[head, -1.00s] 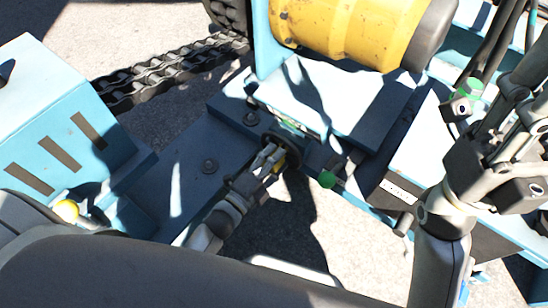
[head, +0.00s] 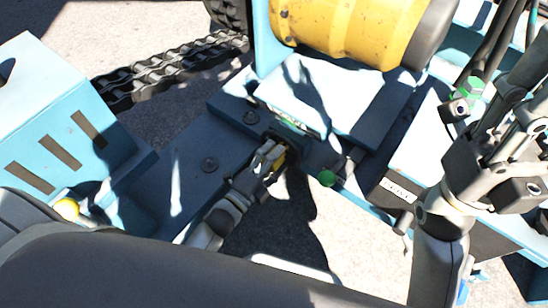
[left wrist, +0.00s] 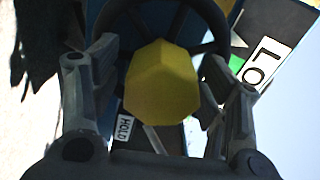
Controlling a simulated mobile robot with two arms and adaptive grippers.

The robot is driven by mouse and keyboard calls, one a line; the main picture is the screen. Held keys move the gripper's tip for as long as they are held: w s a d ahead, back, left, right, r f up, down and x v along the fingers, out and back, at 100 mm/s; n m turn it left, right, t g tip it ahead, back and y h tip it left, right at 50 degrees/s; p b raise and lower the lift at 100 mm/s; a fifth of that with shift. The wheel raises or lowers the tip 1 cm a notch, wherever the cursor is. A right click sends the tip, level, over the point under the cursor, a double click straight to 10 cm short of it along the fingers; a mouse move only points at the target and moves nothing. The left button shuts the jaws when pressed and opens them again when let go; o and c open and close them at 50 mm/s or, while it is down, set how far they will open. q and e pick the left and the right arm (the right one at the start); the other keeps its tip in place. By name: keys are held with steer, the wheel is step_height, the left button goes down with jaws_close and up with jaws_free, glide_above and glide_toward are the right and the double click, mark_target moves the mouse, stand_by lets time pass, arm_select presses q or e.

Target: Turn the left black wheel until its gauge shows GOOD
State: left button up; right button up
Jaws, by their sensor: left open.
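The black wheel (left wrist: 172,8) has a faceted yellow hub (left wrist: 155,82) at its centre, filling the middle of the left wrist view. My left gripper (left wrist: 155,98) is open, with one finger on each side of the hub; whether they touch it is unclear. In the head view, my left gripper (head: 268,158) reaches the wheel below the blue housing and hides most of it; a bit of yellow hub (head: 279,162) shows. Beside the wheel, the left wrist view shows a white label reading "LO" (left wrist: 265,66), cut off, and a green patch (left wrist: 237,64). No gauge needle is readable.
A "HOLD" label (left wrist: 124,127) lies below the hub. The yellow drum (head: 350,30) is above, and a blue box (head: 60,120) is at left. My right gripper (head: 500,160) is at the right, its fingers unclear.

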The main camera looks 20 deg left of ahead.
arm_select(q)
steer(key=shift+s, duration=0.2)
steer(key=v, duration=1.1)
steer(key=shift+s+a, duration=0.15)
steer(key=shift+s, duration=0.15)
stand_by(0.7)
